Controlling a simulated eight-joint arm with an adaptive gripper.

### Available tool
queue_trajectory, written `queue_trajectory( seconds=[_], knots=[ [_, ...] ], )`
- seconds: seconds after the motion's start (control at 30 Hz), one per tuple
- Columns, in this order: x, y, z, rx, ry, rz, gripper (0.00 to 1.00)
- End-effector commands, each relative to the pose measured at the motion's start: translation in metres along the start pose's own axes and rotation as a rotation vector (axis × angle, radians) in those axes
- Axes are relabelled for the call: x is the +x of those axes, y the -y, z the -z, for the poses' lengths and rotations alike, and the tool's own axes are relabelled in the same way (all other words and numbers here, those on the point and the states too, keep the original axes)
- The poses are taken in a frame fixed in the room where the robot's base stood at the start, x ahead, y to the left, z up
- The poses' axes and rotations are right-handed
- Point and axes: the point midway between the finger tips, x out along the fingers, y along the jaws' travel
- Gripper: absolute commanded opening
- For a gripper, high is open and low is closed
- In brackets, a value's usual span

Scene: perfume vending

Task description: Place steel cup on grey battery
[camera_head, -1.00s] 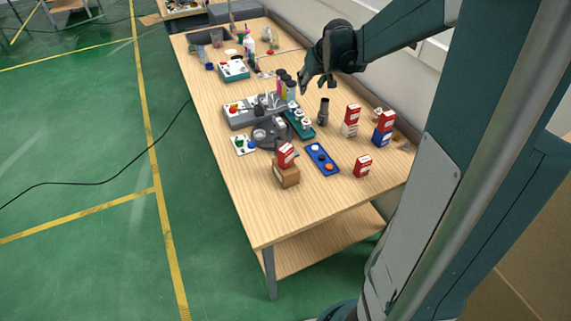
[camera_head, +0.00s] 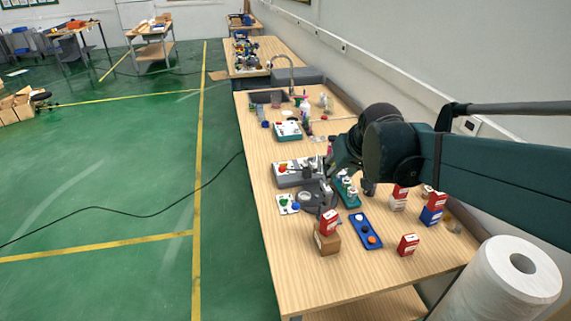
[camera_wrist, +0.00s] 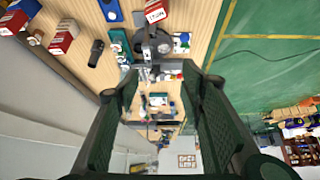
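My gripper is open in the wrist view (camera_wrist: 160,80), its two dark fingers wide apart with nothing held between them. In the head view my gripper (camera_head: 343,165) is over the middle of the table, partly hidden by my arm's own joint. I cannot make out a steel cup or a grey battery with certainty. A grey block-like device with coloured buttons (camera_head: 290,180) lies left of my gripper. Things behind my gripper are hidden.
The wooden table (camera_head: 290,270) is clear near its front edge. Red boxes (camera_head: 408,244), a brown box (camera_head: 326,243), and a blue button panel (camera_head: 365,230) stand there. A green-edged panel (camera_head: 287,131) lies farther back. A paper roll (camera_head: 505,280) is at front right.

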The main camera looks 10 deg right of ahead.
Motion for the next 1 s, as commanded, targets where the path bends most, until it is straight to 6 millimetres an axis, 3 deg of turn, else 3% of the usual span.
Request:
queue_trajectory(
  seconds=[0.5,1.0],
  knots=[
    [-0.056,0.053,-0.086,-0.035,-0.013,0.023,0.39],
    [-0.083,0.083,-0.169,-0.063,-0.025,0.044,0.39]
  ],
)
